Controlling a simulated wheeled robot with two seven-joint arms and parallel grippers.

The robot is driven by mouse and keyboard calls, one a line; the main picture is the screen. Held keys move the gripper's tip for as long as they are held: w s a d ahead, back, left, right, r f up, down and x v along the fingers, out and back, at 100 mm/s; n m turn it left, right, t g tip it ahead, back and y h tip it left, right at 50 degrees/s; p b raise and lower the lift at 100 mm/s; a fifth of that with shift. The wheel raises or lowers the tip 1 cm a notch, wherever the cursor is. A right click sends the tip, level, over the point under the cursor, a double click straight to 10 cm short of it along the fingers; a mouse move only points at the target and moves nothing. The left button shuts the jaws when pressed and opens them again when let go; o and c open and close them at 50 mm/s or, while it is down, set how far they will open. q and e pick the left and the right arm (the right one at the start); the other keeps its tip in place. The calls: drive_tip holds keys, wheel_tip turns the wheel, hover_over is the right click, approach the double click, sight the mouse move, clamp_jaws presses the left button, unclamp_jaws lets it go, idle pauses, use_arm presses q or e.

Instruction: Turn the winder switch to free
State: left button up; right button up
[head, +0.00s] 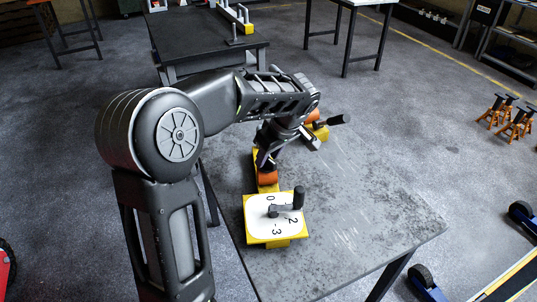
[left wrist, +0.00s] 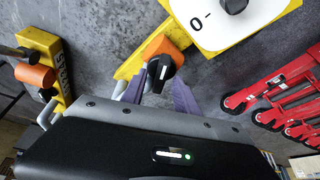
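A yellow unit on the table carries a white dial plate (head: 262,226) marked 0, 2 and -3, with a dark crank (head: 298,198). Its plate also shows in the left wrist view (left wrist: 228,22). Behind the plate is an orange drum (head: 267,178) with a black switch knob (left wrist: 162,72), seen in the left wrist view. My left gripper (left wrist: 158,95) is open, its two purple fingers on either side of the knob. I cannot tell whether they touch it. In the head view the left gripper (head: 266,160) hides the knob. My right gripper is not in view.
A second yellow and orange unit (head: 318,130) with a black handle stands farther back; it also shows in the left wrist view (left wrist: 48,75). The grey table's right side (head: 370,210) is clear. Red trolley-like items (left wrist: 285,95) show at the right.

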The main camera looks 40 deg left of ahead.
use_arm(q)
clamp_jaws()
idle(0.4)
